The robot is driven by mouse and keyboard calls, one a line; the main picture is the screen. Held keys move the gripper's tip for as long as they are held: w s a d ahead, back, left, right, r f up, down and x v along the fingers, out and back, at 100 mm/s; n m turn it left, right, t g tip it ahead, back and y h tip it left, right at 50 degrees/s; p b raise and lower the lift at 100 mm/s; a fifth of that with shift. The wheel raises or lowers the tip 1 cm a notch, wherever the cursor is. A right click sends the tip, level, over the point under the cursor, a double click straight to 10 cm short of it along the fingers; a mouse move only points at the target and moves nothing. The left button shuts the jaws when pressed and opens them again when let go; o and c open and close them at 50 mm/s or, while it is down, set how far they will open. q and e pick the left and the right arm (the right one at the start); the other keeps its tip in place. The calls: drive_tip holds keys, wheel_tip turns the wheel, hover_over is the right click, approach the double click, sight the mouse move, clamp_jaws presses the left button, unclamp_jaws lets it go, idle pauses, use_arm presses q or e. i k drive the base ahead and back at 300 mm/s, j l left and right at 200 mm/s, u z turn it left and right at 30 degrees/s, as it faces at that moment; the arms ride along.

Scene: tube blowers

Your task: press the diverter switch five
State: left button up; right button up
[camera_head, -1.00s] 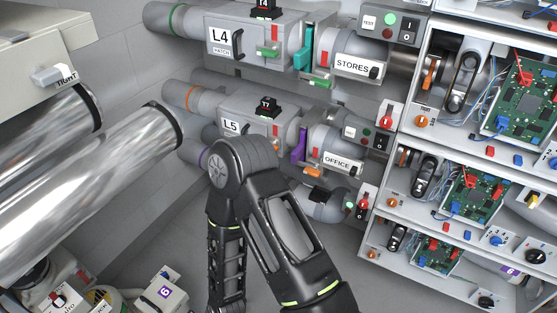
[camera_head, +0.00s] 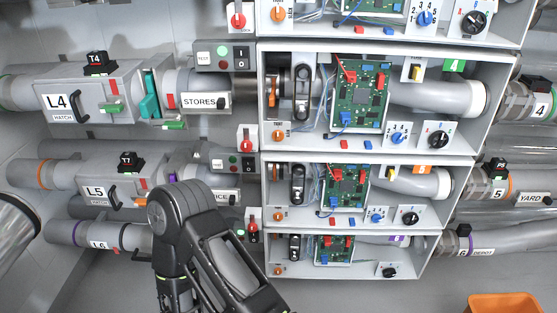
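The row-five bay (camera_head: 330,225) is the middle of the three full bays in view, between the L5 hatch box (camera_head: 100,180) and a pipe marked 5 (camera_head: 494,190). It holds a black lever switch (camera_head: 297,184), a green circuit board (camera_head: 345,188), a blue knob (camera_head: 376,217) and a black rotary knob (camera_head: 410,216). A control box with a black rocker switch (camera_head: 247,163) stands left of the bay. I cannot read which part is labelled diverter. One of my arms shows at lower left, partly covering the OFFICE label. Neither gripper is in view.
Similar bays lie above and below, with the L4 box (camera_head: 85,100) and STORES pipe (camera_head: 204,102) at upper left. Red lockout switches (camera_head: 253,223) stick out left of the bays. An orange bin (camera_head: 502,303) stands at lower right, with bare floor beside it.

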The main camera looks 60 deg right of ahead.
sight(248, 165)
drive_tip(key=z, duration=1.55)
drive_tip(key=i+l, duration=0.2)
drive_tip(key=i, duration=0.15)
drive_tip(key=i+l, duration=0.2)
drive_tip(key=i, duration=0.15)
